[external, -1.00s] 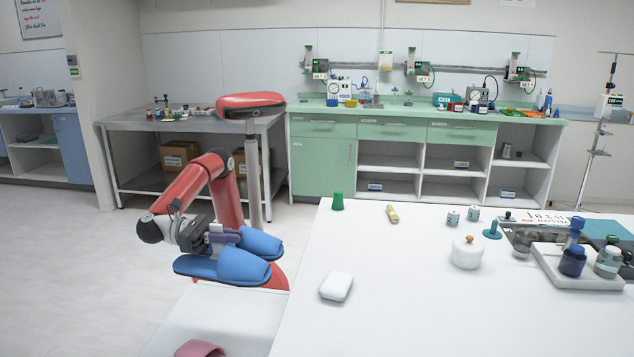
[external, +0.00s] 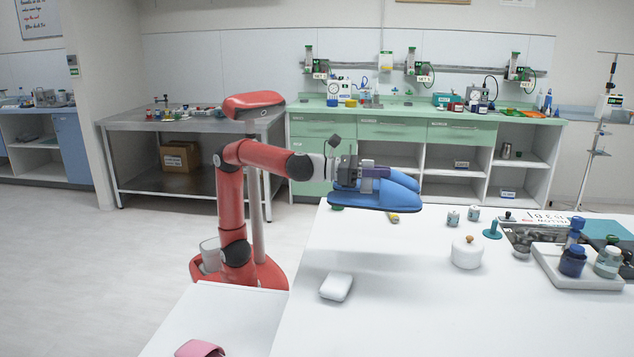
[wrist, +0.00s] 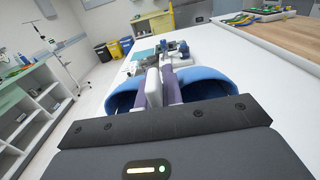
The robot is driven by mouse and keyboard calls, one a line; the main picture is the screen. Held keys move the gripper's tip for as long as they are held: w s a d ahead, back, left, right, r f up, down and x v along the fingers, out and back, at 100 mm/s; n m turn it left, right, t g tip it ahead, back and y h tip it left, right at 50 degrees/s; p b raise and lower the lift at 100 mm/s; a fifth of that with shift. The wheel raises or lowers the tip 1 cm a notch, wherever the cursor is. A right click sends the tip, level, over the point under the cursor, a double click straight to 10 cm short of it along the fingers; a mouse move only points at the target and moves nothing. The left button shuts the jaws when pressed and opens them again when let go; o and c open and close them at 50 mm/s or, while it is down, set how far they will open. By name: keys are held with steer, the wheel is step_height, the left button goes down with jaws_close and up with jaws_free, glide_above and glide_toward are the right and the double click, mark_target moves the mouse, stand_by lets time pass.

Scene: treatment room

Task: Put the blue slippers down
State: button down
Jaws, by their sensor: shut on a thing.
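The blue slippers (external: 372,192) are a pair held side by side in my gripper (external: 372,173). My gripper is shut on them and holds them level, above the far left part of the white table (external: 400,300), clear of its surface. In the wrist view the slippers (wrist: 205,84) show on both sides of the purple and white fingers (wrist: 163,86). Part of the slippers is hidden by my gripper.
A white block (external: 336,287) and a round white lidded pot (external: 466,252) stand on the table. A green cup and a yellow tube (external: 393,218) are near its far edge. A tray of bottles (external: 580,280) is at the right. The front middle is bare.

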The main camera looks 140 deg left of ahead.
steer(key=a+r, duration=0.1)
steer(key=s+a+r, duration=0.1)
steer(key=a, duration=0.1)
steer(key=s+a+r, duration=0.1)
steer(key=a, duration=0.1)
steer(key=shift+s+a, duration=0.1)
steer(key=shift+s, duration=0.05)
steer(key=shift+s+a+f, duration=0.1)
steer(key=shift+a+f, duration=0.05)
step_height(320, 180, down, 19)
steer(key=b, duration=0.6)
steer(key=shift+f, duration=0.2)
steer(key=shift+f+b, duration=0.2)
steer(key=shift+b, duration=0.15)
steer(key=c, duration=1.5)
jaws_free()
steer(key=shift+c, duration=0.2)
steer(key=shift+r, duration=0.15)
